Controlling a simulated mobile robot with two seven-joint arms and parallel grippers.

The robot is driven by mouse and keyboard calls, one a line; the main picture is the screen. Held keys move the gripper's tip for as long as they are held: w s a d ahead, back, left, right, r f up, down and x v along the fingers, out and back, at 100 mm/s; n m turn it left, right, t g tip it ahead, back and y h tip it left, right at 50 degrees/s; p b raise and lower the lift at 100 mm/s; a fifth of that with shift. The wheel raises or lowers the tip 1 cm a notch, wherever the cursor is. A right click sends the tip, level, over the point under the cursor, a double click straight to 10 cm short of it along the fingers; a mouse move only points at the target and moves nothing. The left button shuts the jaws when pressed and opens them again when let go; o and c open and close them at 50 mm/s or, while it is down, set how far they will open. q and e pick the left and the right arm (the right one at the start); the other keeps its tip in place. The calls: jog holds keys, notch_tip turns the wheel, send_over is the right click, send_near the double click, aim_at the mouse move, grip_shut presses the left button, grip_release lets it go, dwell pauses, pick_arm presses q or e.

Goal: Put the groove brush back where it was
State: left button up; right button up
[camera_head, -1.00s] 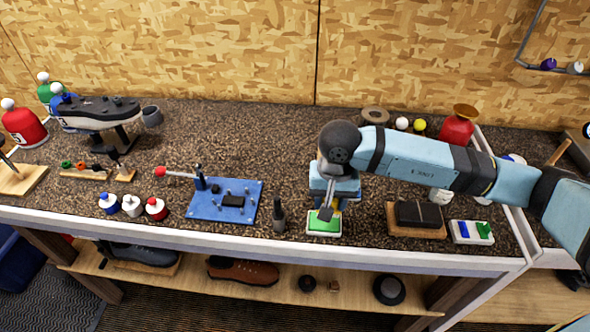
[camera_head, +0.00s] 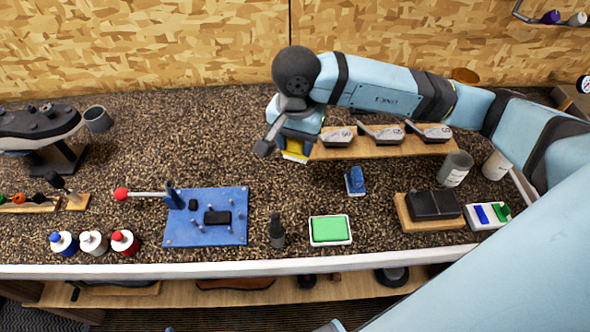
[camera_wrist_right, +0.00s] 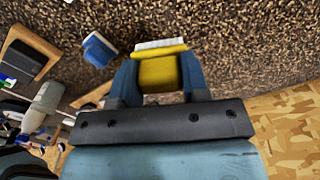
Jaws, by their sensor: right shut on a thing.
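The groove brush (camera_head: 295,149), with a yellow body and pale bristles, is between the fingers of my right gripper (camera_head: 291,143). In the right wrist view the blue fingers close on both sides of its yellow body (camera_wrist_right: 160,74), and its white bristles point away from the palm. My right gripper holds it over the back middle of the bench, at the left end of the wooden club rack (camera_head: 390,152). Whether it touches the bench cannot be told. My left gripper is not in view.
A blue brush-like block (camera_head: 355,181) stands right of the gripper. A green pad in a white tray (camera_head: 330,230) lies in front, beside a dark bottle (camera_head: 277,232). A blue plate (camera_head: 232,229) is left.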

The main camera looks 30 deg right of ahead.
aim_at(296, 159)
notch_tip(296, 159, down, 5)
jog(key=shift+f, duration=0.2)
notch_tip(296, 159, down, 5)
jog(key=shift+w+f+p, duration=0.1)
jog(key=shift+p, duration=0.4)
jog(key=shift+f, duration=0.15)
jog(key=o, duration=0.9)
jog(key=shift+r, duration=0.25)
notch_tip(296, 159, up, 12)
jog(key=shift+a+b, duration=0.1)
jog(key=shift+b, duration=0.9)
